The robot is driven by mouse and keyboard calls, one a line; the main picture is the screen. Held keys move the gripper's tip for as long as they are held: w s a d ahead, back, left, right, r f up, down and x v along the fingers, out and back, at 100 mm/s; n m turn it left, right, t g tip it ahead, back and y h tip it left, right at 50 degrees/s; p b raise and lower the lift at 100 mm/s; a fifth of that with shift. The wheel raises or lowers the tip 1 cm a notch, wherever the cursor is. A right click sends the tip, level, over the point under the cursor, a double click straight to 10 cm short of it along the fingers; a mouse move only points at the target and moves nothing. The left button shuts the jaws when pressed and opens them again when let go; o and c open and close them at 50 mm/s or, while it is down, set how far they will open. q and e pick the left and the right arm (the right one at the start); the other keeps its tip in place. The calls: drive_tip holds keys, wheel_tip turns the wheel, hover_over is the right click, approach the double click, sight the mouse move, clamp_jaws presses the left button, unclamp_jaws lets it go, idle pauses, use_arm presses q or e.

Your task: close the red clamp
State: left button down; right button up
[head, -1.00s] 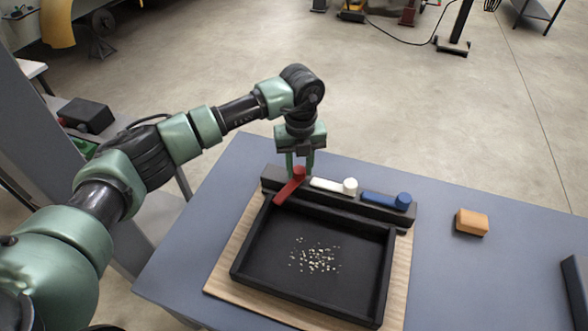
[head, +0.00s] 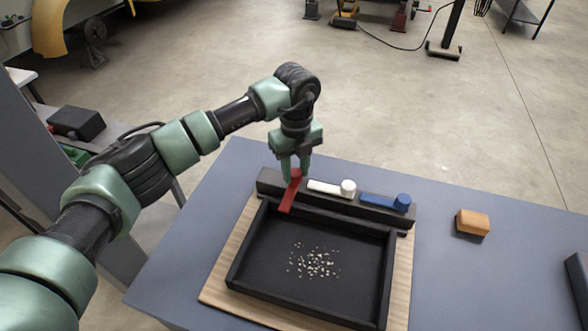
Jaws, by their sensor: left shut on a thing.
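The red clamp (head: 289,196) is a flat red lever on the dark bar (head: 265,182) along the back of the black tray. It points toward the front, across the bar and over the tray's back edge. My left gripper (head: 295,176) points down at the lever's rear end and is shut on it, hiding the clamp's knob partly. The white clamp (head: 325,187) and the blue clamp (head: 379,200) lie along the bar to the right. My right gripper is not in view.
The black tray (head: 233,270) holds small pale bits and rests on a wooden board (head: 222,282) on the grey-blue table (head: 480,285). An orange block (head: 473,221) lies to the right. A dark object (head: 577,285) stands at the right edge.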

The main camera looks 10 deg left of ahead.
use_arm(q)
drive_tip(key=c, duration=1)
unclamp_jaws()
drive_tip(key=shift+w+r, duration=0.1)
drive_tip(key=shift+r, duration=0.05)
wheel_tip(320, 180, up, 8)
drive_tip(key=shift+f+b, duration=0.15)
drive_tip(key=shift+b, duration=0.8)
